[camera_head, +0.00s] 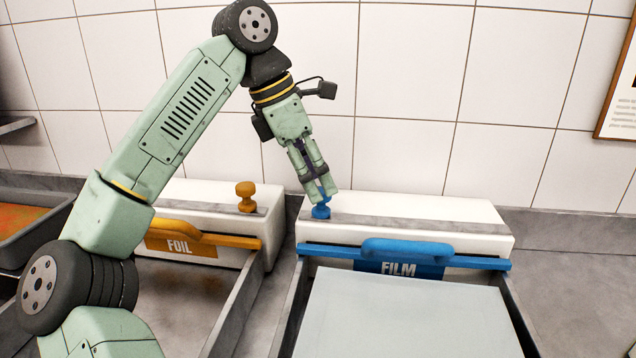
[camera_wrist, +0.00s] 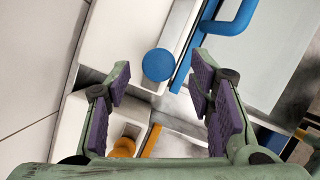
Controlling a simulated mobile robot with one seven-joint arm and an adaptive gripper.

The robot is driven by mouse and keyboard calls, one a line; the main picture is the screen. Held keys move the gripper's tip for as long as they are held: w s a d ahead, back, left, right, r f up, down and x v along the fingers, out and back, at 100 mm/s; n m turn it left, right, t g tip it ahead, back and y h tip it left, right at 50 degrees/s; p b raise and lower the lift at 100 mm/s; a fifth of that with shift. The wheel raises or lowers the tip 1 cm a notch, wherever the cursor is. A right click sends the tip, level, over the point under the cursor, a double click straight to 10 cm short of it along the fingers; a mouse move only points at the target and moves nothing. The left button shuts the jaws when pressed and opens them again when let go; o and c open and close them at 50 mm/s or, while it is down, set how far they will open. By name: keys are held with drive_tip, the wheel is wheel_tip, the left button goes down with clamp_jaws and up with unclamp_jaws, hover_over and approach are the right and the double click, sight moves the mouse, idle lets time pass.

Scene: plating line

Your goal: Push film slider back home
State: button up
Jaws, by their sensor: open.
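The film dispenser (camera_head: 450,211) is a white box with a grey track along its top and a blue label reading FILM. Its blue slider knob (camera_head: 321,211) is at the left end of the track. My gripper (camera_head: 326,192) is just above the knob, pointing down, and partly covers it in the head view. In the wrist view the round blue knob (camera_wrist: 158,65) lies ahead of and between the open fingers (camera_wrist: 160,95), with no contact visible there. Whether the fingertips touch it in the head view is hard to tell.
A foil dispenser (camera_head: 185,195) with an orange knob (camera_head: 246,196) stands to the left. A blue bar (camera_head: 405,250) with a handle crosses the film box's front, above a pale sheet (camera_head: 400,310). A tiled wall (camera_head: 420,90) is close behind. Counter is clear at right.

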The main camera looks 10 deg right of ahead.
drive_tip(key=shift+x, duration=1.05)
clamp_jaws()
